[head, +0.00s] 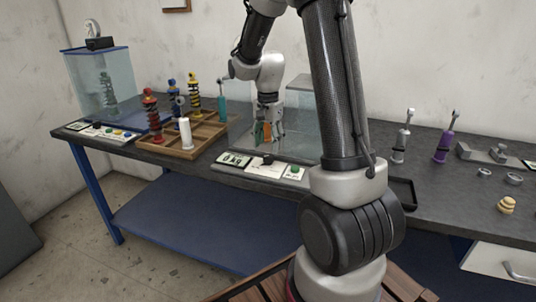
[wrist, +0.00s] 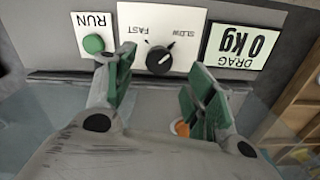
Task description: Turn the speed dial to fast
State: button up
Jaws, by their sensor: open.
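The speed dial (wrist: 159,60) is a black knob on a white plate marked SLOW and FAST. The wrist view shows it upside down, and its pointer seems turned toward the SLOW side. In the head view the dial (head: 267,160) is small, on the panel at the bench's front edge. My gripper (wrist: 160,82) is open, with green-padded fingers either side of the dial in the picture and apart from it. In the head view my gripper (head: 265,138) hangs above and behind the panel. Nothing is held.
A green RUN button (wrist: 93,43) and a DRAG display reading 0 kg (wrist: 245,45) flank the dial. A clear tank (head: 300,128) stands behind the panel. A wooden tray (head: 208,138) with several spring dampers is at left. A small orange thing (wrist: 181,128) shows beyond my fingers.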

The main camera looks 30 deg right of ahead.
aim_at(268, 155)
jog(key=shift+f, duration=2.4)
jog(key=c, duration=1)
